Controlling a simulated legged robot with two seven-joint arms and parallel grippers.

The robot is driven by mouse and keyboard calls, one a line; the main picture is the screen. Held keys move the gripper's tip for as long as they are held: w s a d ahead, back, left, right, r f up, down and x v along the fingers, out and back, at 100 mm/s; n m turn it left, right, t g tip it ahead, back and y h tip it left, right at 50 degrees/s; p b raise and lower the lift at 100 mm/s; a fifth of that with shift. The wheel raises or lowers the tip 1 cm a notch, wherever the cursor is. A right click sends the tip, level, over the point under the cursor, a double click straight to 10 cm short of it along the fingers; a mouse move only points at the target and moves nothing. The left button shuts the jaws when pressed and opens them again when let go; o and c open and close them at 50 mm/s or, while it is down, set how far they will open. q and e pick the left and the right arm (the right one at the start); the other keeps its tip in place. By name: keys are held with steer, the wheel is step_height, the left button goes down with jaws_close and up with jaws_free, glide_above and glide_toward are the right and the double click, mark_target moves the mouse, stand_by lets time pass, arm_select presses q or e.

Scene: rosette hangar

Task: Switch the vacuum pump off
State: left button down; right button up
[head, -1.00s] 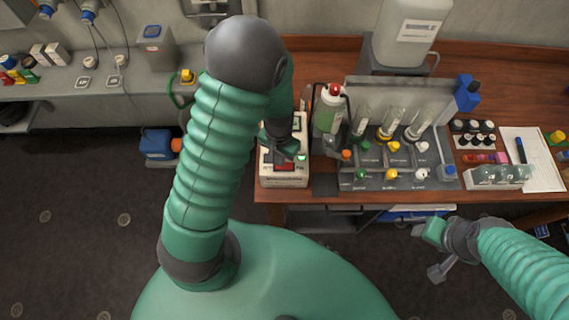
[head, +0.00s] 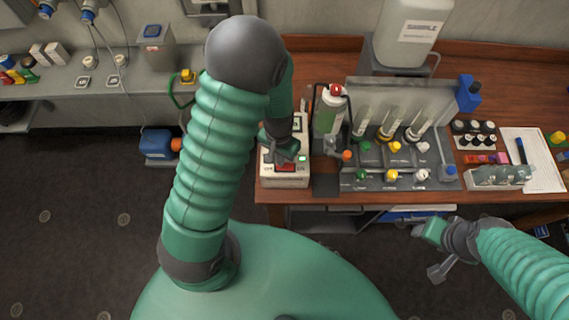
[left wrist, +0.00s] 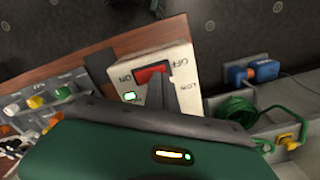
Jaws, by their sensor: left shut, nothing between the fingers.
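The vacuum pump is a pale box (head: 270,182) at the left end of the wooden bench. A red rocker switch (head: 285,168) sits on its top, and a green lamp (head: 302,159) glows beside it. In the left wrist view the red switch (left wrist: 150,74) lies between the ON and OFF labels, and the lamp (left wrist: 130,96) is lit. My left gripper (head: 284,155) is shut and empty, with its fingertips at the switch and partly hiding it. Whether they touch it I cannot tell. My right gripper (head: 428,252) hangs in front of the bench, away from the pump.
A green-and-white bottle with a red cap (head: 328,110) stands just right of the pump. Beyond it is a grey rack (head: 400,180) with flasks and coloured valve knobs. A blue container (head: 156,143) sits left of my arm.

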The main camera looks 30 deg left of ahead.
arm_select(q)
steer(key=shift+a, duration=0.1)
steer(key=shift+f+b, duration=0.3)
steer(key=shift+f, duration=0.1)
steer(key=shift+f+b, duration=0.4)
steer(key=shift+f, duration=0.1)
stand_by(0.3)
step_height(320, 180, up, 7)
steer(key=p, duration=0.6)
steer(key=shift+r, duration=0.1)
